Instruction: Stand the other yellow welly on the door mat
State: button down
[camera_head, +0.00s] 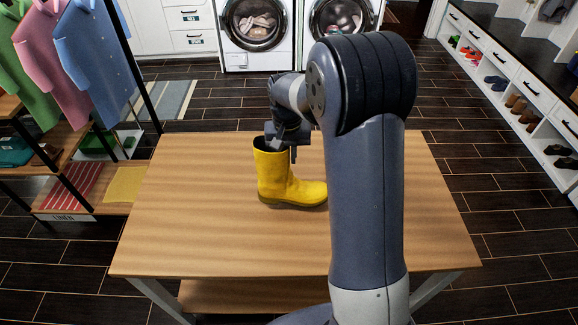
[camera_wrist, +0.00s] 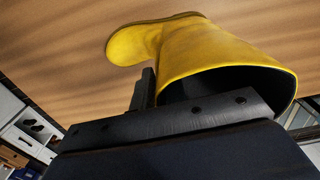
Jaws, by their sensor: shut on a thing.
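A yellow welly (camera_head: 285,180) is upright at the middle of the wooden table (camera_head: 200,240), toe pointing right. Its sole looks to be on the tabletop or very close to it. My gripper (camera_head: 291,150) is at the top of the welly and shut on its rim. In the wrist view the welly (camera_wrist: 215,55) shows its dark open top against the gripper, with one finger (camera_wrist: 147,88) beside the shaft; the other finger is hidden. A grey-blue striped mat (camera_head: 172,100) lies on the floor behind the clothes rack; I cannot tell if it is the door mat.
A clothes rack with a low shelf (camera_head: 75,190), holding red-striped and yellow cloths, stands left of the table. Two washing machines (camera_head: 257,25) are at the back. A shoe bench (camera_head: 510,85) runs along the right. The tabletop around the welly is clear.

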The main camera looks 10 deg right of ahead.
aim_at(288, 169)
notch_tip(288, 169, down, 4)
jog(key=shift+f+p, duration=0.1)
jog(key=shift+p, duration=0.2)
jog(key=c, duration=1.4)
grip_release()
jog(key=shift+c, duration=0.2)
jog(key=shift+o, duration=0.3)
notch_tip(288, 169, up, 12)
jog(key=shift+a+f+b, duration=0.1)
jog(key=shift+f+b, duration=0.15)
jog(key=shift+b, duration=0.4)
jog(key=shift+o, duration=0.4)
notch_tip(288, 169, down, 3)
jog(key=shift+r+b, duration=0.15)
jog(key=shift+b, duration=0.3)
jog(key=shift+w+f, duration=0.15)
jog(key=shift+f, duration=0.05)
notch_tip(288, 169, down, 10)
jog(key=shift+p, duration=0.8)
